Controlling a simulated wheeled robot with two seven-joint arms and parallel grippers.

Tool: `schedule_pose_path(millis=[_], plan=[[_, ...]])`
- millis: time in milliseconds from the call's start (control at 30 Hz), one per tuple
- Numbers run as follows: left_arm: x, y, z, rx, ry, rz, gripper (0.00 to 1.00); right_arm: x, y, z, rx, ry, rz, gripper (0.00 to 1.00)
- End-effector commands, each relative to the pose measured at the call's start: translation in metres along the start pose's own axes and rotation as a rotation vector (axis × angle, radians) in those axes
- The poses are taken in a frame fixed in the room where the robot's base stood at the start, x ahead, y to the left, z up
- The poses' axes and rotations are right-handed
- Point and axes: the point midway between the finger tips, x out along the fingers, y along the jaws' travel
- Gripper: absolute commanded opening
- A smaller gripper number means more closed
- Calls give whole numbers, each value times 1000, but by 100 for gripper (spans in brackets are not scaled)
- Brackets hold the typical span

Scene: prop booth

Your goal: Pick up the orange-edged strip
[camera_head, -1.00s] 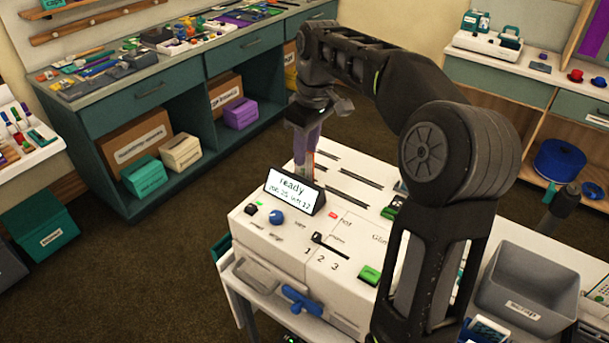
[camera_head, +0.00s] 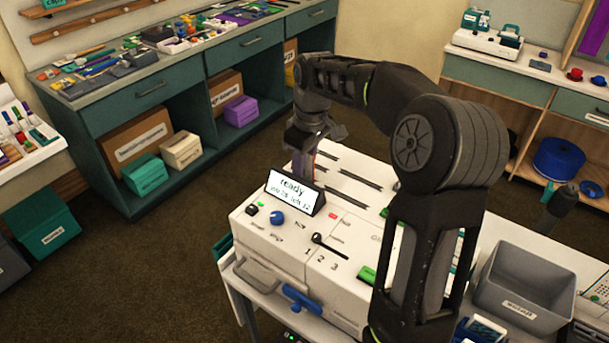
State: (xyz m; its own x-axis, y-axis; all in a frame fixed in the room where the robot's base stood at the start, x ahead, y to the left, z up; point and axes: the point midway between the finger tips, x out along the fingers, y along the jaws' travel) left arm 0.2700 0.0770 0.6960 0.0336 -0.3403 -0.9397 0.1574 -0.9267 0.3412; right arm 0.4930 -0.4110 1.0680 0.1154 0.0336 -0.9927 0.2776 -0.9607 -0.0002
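My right gripper (camera_head: 303,160) points down at the back left of the white machine (camera_head: 262,232), just behind the small "ready" display (camera_head: 295,193). A narrow purplish piece with a thin reddish-orange edge (camera_head: 314,158) shows at its fingertips; I take this to be the orange-edged strip. The display hides the lower end of the fingers and strip. I cannot tell whether the fingers are closed on it. My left gripper is out of view.
Dark slots (camera_head: 352,178) cross the machine's top, right of the gripper. A grey bin (camera_head: 525,285) stands on the right. A teal workbench (camera_head: 150,92) with tools is behind on the left. My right arm covers the machine's right part.

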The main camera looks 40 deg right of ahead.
Motion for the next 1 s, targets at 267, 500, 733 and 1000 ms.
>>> schedule_pose_path(millis=[267,500,733,1000], plan=[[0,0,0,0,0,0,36,0,0,0,0,0,0,23],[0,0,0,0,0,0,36,0,0,0,0,0,0,3],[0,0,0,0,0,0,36,0,0,0,0,0,0,0],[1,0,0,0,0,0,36,-5,0,-1,0,1,1,0]])
